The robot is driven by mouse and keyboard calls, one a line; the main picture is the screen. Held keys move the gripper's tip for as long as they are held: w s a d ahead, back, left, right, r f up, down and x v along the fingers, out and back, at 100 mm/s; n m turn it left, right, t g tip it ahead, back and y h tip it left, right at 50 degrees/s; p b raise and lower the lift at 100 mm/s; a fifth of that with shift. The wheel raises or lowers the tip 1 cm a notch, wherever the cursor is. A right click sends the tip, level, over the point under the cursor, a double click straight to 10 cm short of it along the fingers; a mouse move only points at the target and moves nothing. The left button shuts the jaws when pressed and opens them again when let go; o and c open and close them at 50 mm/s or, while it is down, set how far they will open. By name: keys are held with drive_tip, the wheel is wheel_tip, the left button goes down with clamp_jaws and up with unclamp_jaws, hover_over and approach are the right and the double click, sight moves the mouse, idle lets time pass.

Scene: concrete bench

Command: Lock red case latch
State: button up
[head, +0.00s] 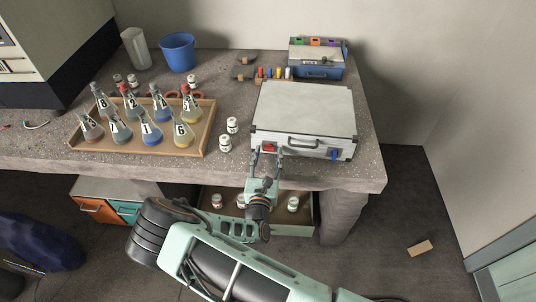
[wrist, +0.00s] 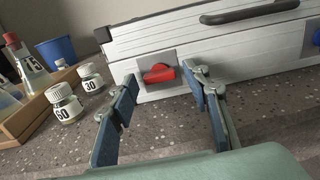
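A closed silver case (head: 303,108) lies on the concrete bench with its handle (head: 303,142) facing my side. Its red latch (head: 268,148) is on the left of the front face and a blue latch (head: 335,154) on the right. In the wrist view the red latch (wrist: 159,73) is a red knob on a grey square plate, lying roughly level. My gripper (head: 266,157) is in front of the red latch. In the wrist view its blue-padded fingers (wrist: 163,92) are spread apart, one on each side of the latch, with nothing between them. I cannot tell whether either finger touches the case.
White-lidded jars (head: 225,143) stand left of the case, also in the wrist view (wrist: 64,103). A wooden tray (head: 207,137) of numbered flasks is further left. A blue toolbox (head: 318,58) and small coloured items stand behind. An open drawer (head: 260,215) with jars is below the bench edge.

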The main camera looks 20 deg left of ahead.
drive_tip(key=s+d, duration=0.2)
drive_tip(key=s, duration=1)
drive_tip(key=shift+w+r, duration=0.1)
idle(0.4)
